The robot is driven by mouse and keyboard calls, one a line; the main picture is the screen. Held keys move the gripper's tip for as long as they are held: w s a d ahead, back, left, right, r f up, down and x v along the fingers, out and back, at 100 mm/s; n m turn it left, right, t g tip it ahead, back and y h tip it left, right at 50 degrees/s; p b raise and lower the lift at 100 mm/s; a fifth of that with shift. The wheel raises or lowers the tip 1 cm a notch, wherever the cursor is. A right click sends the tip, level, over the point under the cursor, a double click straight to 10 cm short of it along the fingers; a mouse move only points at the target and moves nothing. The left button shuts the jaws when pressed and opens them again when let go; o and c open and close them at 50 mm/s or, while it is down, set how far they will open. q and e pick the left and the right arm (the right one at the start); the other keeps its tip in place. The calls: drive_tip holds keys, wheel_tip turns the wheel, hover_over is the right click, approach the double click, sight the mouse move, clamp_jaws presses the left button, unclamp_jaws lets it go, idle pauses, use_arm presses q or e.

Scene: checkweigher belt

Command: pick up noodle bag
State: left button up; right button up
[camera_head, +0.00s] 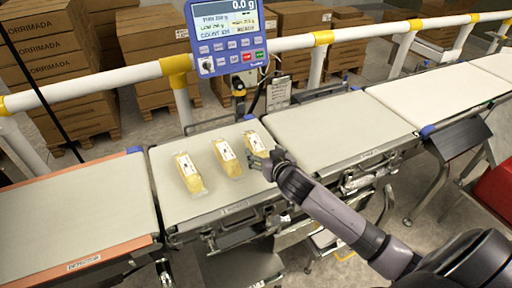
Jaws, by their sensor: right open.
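Three noodle bags, yellow with white labels, lie in a row on the weighing belt (165,210). The left bag (189,174) and the middle bag (227,158) lie clear of my arm. The right bag (255,142) lies closest to my right gripper (261,163). The right gripper is open at the near end of that bag, its fingers pointing left. I cannot tell whether the fingers touch the bag. The gripper hides a little of the belt beside it. My left gripper is not in view.
A blue scale display (229,36) reading 0.0 g stands behind the belt. A white and yellow guard rail (130,75) runs along the back, with stacked cartons (165,50) beyond. Empty belts lie left (75,220) and right (335,128). A red bin (496,190) is at the right edge.

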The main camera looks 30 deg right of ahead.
sight(257, 144)
drive_tip(key=x, duration=0.2)
drive_tip(key=shift+w+f, duration=0.1)
drive_tip(key=shift+w, duration=0.25)
drive_tip(key=shift+w+d+f, duration=0.1)
drive_tip(key=shift+w, duration=0.25)
drive_tip(key=shift+p+x, duration=0.7)
drive_tip(key=shift+x, duration=1.9)
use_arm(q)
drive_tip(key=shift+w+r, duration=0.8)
use_arm(e)
drive_tip(key=shift+c, duration=0.4)
drive_tip(key=c, duration=1.3)
drive_tip(key=shift+c, duration=0.5)
drive_tip(key=shift+r, duration=0.25)
